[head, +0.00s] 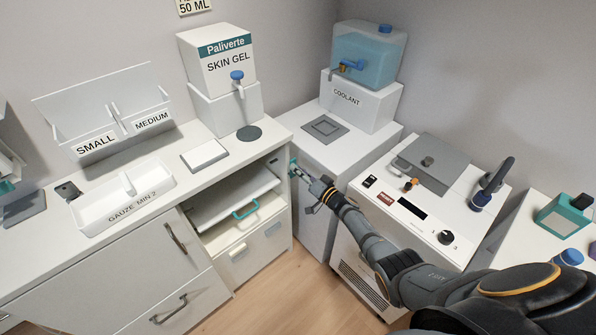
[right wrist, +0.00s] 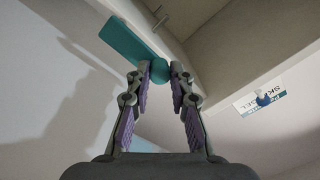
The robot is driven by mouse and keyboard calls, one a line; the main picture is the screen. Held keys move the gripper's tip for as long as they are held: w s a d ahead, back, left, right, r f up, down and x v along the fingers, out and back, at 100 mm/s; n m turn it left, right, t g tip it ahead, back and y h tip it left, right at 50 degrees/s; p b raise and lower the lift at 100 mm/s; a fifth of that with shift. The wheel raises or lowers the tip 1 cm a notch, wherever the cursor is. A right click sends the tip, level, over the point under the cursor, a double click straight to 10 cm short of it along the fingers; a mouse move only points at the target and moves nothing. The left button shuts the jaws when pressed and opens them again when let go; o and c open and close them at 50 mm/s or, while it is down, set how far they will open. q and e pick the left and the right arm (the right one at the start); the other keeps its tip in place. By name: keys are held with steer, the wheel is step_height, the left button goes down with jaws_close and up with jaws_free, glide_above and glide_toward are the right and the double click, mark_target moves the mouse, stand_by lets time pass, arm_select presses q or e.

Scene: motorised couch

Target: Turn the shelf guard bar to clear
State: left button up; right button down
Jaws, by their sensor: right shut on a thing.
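The shelf guard bar is a teal bar at the right edge of the open shelf compartment (head: 281,167). In the head view only a small teal part of the guard bar (head: 293,161) shows beside my gripper. In the right wrist view the bar (right wrist: 132,38) slants up and left from a round teal end. My right gripper (head: 301,173) is shut on that rounded end, which sits between its fingertips in the wrist view (right wrist: 160,73). My left gripper is in neither view.
A grey-white tray with a teal handle (head: 245,209) sits tilted in the shelf. A drawer front (head: 257,249) is below it. The coolant cabinet (head: 321,160) stands close to the right of the shelf. A white control console (head: 417,212) lies near my right arm.

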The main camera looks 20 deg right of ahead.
stand_by(0.3)
steer(key=c, duration=1.2)
jaws_free()
steer(key=shift+o, duration=0.2)
steer(key=v, duration=1.2)
steer(key=shift+f, duration=0.1)
